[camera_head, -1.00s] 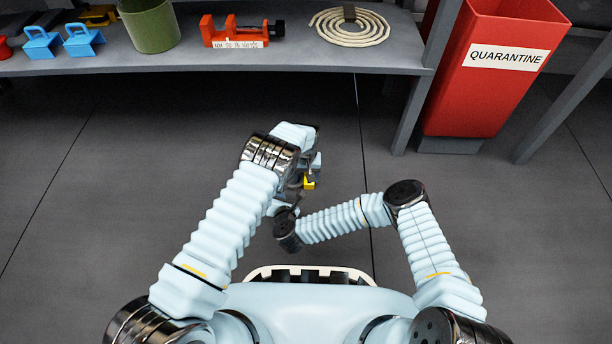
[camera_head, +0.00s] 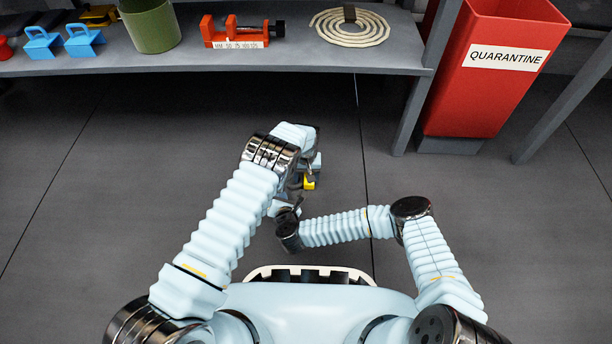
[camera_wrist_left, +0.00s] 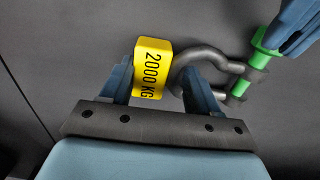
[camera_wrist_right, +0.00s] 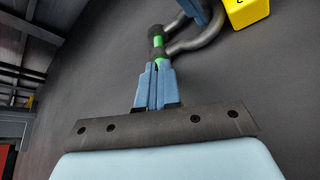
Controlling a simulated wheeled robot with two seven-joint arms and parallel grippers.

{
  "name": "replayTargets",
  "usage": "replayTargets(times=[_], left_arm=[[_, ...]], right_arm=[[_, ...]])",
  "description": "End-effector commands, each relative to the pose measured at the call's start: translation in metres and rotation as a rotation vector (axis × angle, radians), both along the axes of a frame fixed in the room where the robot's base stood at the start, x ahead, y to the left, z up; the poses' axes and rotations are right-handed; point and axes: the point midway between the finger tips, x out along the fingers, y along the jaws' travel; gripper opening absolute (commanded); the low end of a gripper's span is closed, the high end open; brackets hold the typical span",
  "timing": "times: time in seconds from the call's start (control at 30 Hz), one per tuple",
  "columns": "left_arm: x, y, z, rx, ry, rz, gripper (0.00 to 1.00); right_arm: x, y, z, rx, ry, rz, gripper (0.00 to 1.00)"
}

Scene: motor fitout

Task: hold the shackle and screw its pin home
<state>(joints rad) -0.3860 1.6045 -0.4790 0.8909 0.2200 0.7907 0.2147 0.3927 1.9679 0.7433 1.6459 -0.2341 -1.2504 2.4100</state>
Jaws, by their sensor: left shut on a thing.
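The shackle (camera_wrist_left: 212,55) is a dark grey bow with a green pin (camera_wrist_left: 240,88) across its ears. Part of the green shows between the ears, and more green stands out past the ear towards my right gripper. A yellow block marked 2000 KG (camera_wrist_left: 152,66) sits by the bow, between my left fingers. My left gripper (camera_wrist_left: 160,85) is shut on the shackle, which it holds above the floor. My right gripper (camera_wrist_right: 158,68) has its fingers nearly together on the outer end of the pin (camera_wrist_right: 157,42); the fingers hide that end. In the head view the left wrist mostly hides the shackle.
A grey shelf (camera_head: 230,62) runs along the back, with an orange clamp (camera_head: 235,35), coiled rope (camera_head: 349,27), a green pot (camera_head: 150,25) and blue parts (camera_head: 84,41). A red QUARANTINE bin (camera_head: 478,95) stands at the right. The floor around my grippers is clear.

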Motion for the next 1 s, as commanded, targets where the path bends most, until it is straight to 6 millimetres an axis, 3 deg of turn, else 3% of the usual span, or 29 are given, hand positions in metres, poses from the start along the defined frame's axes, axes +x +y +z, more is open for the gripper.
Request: replayTargets(times=[0.07, 0.67, 1.0], left_arm=[[0.000, -0.001, 0.000, -0.002, 0.001, 0.002, 0.25], [0.001, -0.001, 0.000, -0.002, -0.001, 0.001, 0.25], [0.001, -0.001, 0.000, -0.001, -0.002, 0.000, 0.25]], right_arm=[[-0.005, -0.001, -0.009, -0.006, 0.019, 0.004, 0.00], [-0.006, -0.004, -0.002, -0.005, 0.018, 0.005, 0.00], [-0.046, -0.005, 0.002, -0.002, 0.012, 0.004, 0.00]])
